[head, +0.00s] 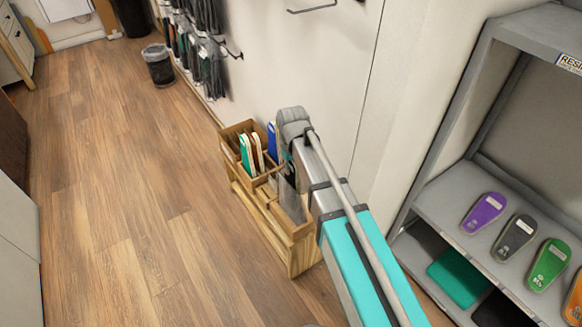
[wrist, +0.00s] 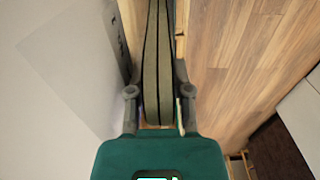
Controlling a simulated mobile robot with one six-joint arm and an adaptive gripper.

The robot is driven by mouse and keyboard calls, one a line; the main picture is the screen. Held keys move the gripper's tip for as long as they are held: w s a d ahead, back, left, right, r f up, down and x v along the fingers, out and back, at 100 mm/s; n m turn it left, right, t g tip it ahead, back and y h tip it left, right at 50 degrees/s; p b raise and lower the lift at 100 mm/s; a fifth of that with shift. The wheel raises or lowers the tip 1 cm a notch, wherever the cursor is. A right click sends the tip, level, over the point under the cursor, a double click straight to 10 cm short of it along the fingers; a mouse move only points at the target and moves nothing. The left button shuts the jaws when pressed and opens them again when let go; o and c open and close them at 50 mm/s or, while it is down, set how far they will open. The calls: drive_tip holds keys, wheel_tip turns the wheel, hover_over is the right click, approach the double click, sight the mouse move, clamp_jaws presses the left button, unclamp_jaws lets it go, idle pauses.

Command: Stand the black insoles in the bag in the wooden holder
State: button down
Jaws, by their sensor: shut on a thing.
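The black insoles in the bag show in the head view (head: 289,193) as a dark, upright shape below the end of my arm. In the wrist view the bagged insoles (wrist: 157,60) are seen edge-on, grey-green with dark edges, between the two fingers. My gripper (wrist: 157,95) is shut on them. The wooden holder (head: 301,258) stands on the floor against the wall. The bag is over or in its nearer section; my arm hides part of it, and I cannot tell whether it touches the bottom.
Green, white and blue insoles (head: 246,153) stand in the holder's far compartments. A grey shelf (head: 440,205) with purple, grey and green insoles is at right. Bagged items hang on the wall beyond. A bin (head: 159,68) stands farther off. The wood floor at left is clear.

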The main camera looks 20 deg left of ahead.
drive_tip(key=shift+s+d+f+b, duration=0.2)
drive_tip(key=shift+s+f+b, duration=0.25)
drive_tip(key=shift+f, duration=0.15)
drive_tip(key=shift+f+b, duration=0.3)
drive_tip(key=shift+f, duration=0.05)
drive_tip(key=shift+w+a+f, duration=0.2)
drive_tip(key=shift+w+f, duration=0.3)
drive_tip(key=shift+f, duration=0.35)
drive_tip(key=shift+s+d+r, duration=0.1)
drive_tip(key=shift+s+r, duration=0.05)
drive_tip(key=shift+r, duration=0.1)
drive_tip(key=shift+b, duration=0.3)
drive_tip(key=shift+c, duration=2.2)
unclamp_jaws()
